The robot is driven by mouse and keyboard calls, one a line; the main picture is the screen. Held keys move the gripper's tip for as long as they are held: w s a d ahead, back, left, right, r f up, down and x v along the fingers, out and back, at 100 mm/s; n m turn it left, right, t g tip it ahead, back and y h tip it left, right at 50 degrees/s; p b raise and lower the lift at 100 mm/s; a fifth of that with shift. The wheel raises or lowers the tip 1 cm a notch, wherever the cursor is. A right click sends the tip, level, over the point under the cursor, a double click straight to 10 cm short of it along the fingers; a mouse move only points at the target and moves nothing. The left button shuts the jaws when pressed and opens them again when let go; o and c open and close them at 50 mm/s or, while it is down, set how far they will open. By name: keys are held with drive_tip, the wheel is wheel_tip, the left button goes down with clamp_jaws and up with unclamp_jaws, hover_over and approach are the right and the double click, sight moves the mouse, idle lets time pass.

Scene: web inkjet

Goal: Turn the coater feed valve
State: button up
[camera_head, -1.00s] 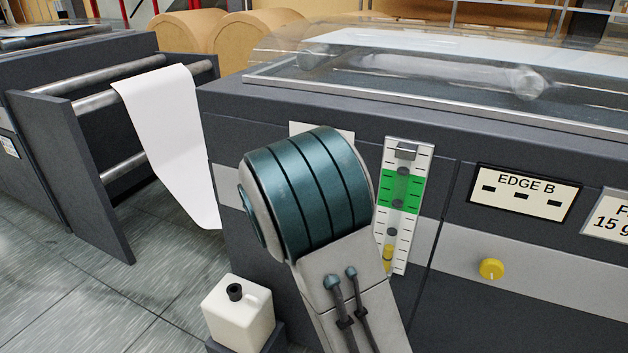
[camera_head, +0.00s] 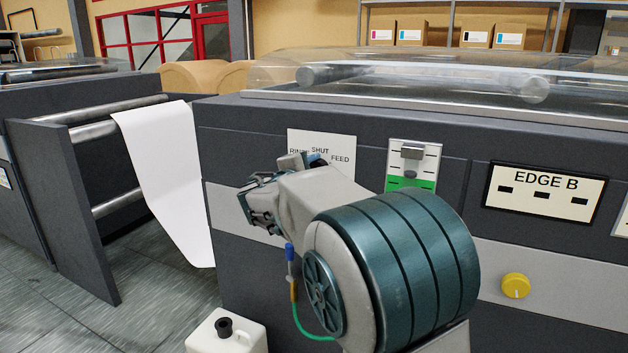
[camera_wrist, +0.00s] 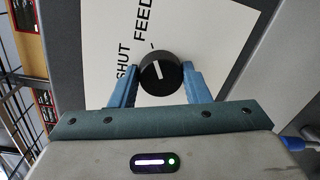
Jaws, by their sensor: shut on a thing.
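The coater feed valve shows in the wrist view as a round black knob (camera_wrist: 161,74) with a white pointer line. It sits on a white label plate (camera_head: 339,139) marked RINSE, SHUT and FEED in the head view; only SHUT and FEED are readable in the wrist view. My gripper (camera_wrist: 160,80) has its two blue fingers on opposite sides of the knob, shut on it. The pointer line is short, and I cannot tell exactly which mark it faces. In the head view my wrist covers the knob and the plate's lower part.
A sliding gauge with a green band (camera_head: 412,172) is right of the plate. Further right are an EDGE B panel (camera_head: 541,192) and a yellow knob (camera_head: 515,286). A white web (camera_head: 168,170) hangs at the left. A white jug (camera_head: 222,338) stands below.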

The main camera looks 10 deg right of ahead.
idle(0.4)
drive_tip(key=o, duration=1)
drive_tip(key=shift+c, duration=0.2)
drive_tip(key=f+v, duration=0.1)
drive_tip(key=v, duration=1.2)
drive_tip(key=shift+s+a+r, duration=0.3)
drive_tip(key=shift+r, duration=0.2)
drive_tip(key=shift+d, duration=0.1)
drive_tip(key=s+d+f+m+g+y+p, duration=0.1)
drive_tip(key=s+d+f+m+g+p, duration=0.1)
drive_tip(key=s+d+m+g+p, duration=0.5)
drive_tip(key=s+d+f+m+g+y+p, duration=0.1)
drive_tip(key=s+d+f+g+y+p, duration=0.15)
drive_tip(key=s, duration=0.35)
drive_tip(key=s+d+f+m+g+y+p, duration=0.1)
drive_tip(key=s+d+y+p, duration=0.15)
drive_tip(key=s, duration=0.25)
drive_tip(key=s+a+m+y+p, duration=0.4)
drive_tip(key=s+m, duration=0.1)
drive_tip(key=s, duration=0.2)
drive_tip(key=shift+s+y, duration=0.3)
drive_tip(key=shift+s, duration=0.05)
